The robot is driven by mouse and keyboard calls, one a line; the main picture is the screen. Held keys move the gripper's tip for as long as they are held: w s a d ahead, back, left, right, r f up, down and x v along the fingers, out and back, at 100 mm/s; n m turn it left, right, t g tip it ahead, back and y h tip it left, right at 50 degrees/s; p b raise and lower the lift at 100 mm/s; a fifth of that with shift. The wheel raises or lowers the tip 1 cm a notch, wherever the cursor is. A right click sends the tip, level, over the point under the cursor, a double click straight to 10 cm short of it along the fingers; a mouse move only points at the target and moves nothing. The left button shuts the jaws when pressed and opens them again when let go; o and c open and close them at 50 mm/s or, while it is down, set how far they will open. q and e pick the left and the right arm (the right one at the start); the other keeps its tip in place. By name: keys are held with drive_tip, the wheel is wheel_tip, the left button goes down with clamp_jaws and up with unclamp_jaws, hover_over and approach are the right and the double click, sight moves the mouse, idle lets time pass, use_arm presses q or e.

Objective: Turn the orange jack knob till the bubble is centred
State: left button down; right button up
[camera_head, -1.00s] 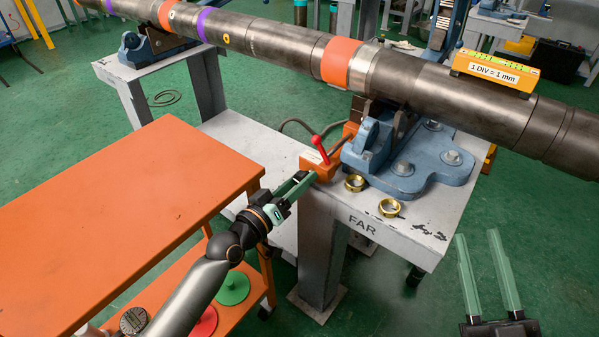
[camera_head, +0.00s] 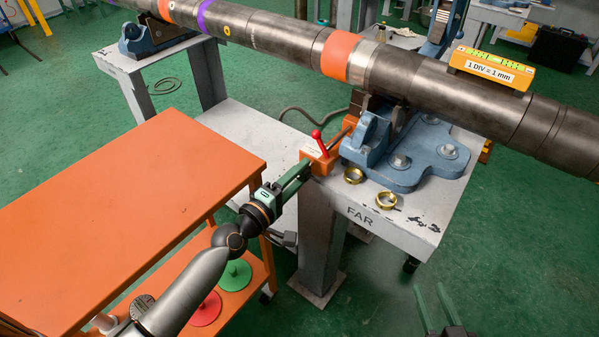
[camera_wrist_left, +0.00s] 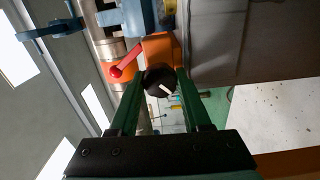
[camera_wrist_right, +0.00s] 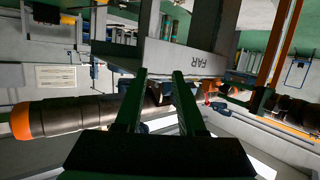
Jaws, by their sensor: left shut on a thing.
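The orange jack (camera_head: 318,155) with a red lever (camera_head: 319,143) sits on the edge of the grey stand beside the blue vise. My left gripper (camera_head: 303,172) reaches the jack from the left. In the left wrist view its fingers (camera_wrist_left: 160,88) are shut on the black round knob (camera_wrist_left: 158,80), which has a white mark, in front of the orange jack body (camera_wrist_left: 160,48). The yellow level (camera_head: 492,67), marked "1 DIV = 1 mm", rests on the pipe; its bubble is too small to read. My right gripper (camera_head: 438,308) is open and empty at lower right.
The long grey pipe (camera_head: 440,85) lies across the blue vise (camera_head: 410,160). An orange cart (camera_head: 130,220) stands at left. Green floor is free at lower right.

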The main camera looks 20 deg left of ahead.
use_arm(q)
drive_tip(key=shift+n, duration=1.4)
use_arm(e)
drive_tip(key=shift+s+f+g, duration=0.25)
drive_tip(key=shift+f+g, duration=0.05)
drive_tip(key=shift+f, duration=0.3)
use_arm(q)
drive_tip(key=shift+n, duration=0.3)
use_arm(e)
drive_tip(key=shift+s+f, duration=0.1)
drive_tip(key=shift+f, duration=0.1)
use_arm(q)
drive_tip(key=shift+c, duration=1.8)
unclamp_jaws()
drive_tip(key=v, duration=0.6)
drive_tip(key=shift+f, duration=0.15)
drive_tip(key=b, duration=0.2)
approach(299, 176)
drive_tip(key=shift+v, duration=1.15)
use_arm(e)
wheel_tip(299, 176, up, 11)
drive_tip(key=w+n+t+y, duration=0.1)
drive_tip(key=w+t, duration=0.1)
drive_tip(key=t, duration=0.2)
drive_tip(key=shift+w+a+r+n+t+y, duration=0.15)
drive_tip(key=shift+n+t+y, duration=0.15)
drive_tip(key=shift+t, duration=0.1)
